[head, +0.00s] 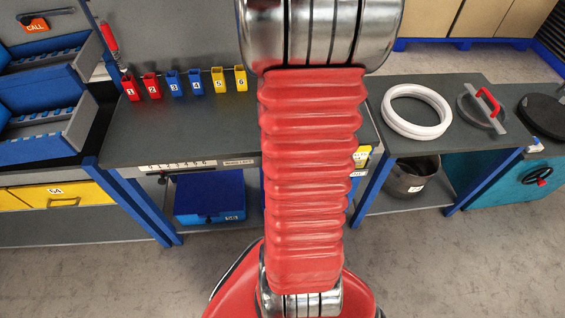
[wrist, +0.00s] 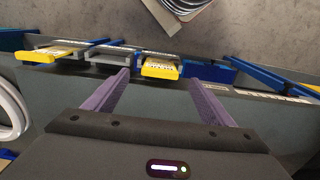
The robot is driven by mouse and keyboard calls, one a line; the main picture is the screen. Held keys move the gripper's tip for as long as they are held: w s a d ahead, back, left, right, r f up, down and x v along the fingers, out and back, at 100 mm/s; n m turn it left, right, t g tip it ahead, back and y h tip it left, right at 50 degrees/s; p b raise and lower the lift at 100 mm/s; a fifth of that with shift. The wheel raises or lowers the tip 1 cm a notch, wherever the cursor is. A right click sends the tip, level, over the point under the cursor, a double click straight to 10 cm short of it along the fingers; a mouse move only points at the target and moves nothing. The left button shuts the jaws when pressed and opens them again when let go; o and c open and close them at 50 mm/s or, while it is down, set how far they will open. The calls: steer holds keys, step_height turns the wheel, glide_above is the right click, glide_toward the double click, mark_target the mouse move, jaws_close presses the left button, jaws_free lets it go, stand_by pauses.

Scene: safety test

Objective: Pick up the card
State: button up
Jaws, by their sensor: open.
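In the wrist view, two yellow card-like pieces with dark print sit at the bench's front edge: one near the middle (wrist: 162,68) and one at the left (wrist: 48,53). I cannot tell which is the card. In the head view a small yellow piece (head: 362,153) shows at the bench edge just right of my arm. My gripper (wrist: 158,79) is open, its two purple fingers apart and pointing toward the bench edge. The middle yellow piece shows beyond the fingertips, between their lines. I see nothing held. My gripper is hidden in the head view.
A white ring (head: 416,111) and a disc with a red handle (head: 482,107) lie on the right bench. A metal pot (head: 411,178) stands below. Numbered red, blue and yellow holders (head: 174,83) line the main bench (head: 190,125). A blue box (head: 209,195) sits under it.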

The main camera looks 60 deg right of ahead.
steer(key=shift+f, duration=0.5)
steer(key=shift+f, duration=0.1)
steer(key=shift+f, duration=2.5)
steer(key=shift+c, duration=0.6)
steer(key=c, duration=1)
steer(key=shift+r, duration=5)
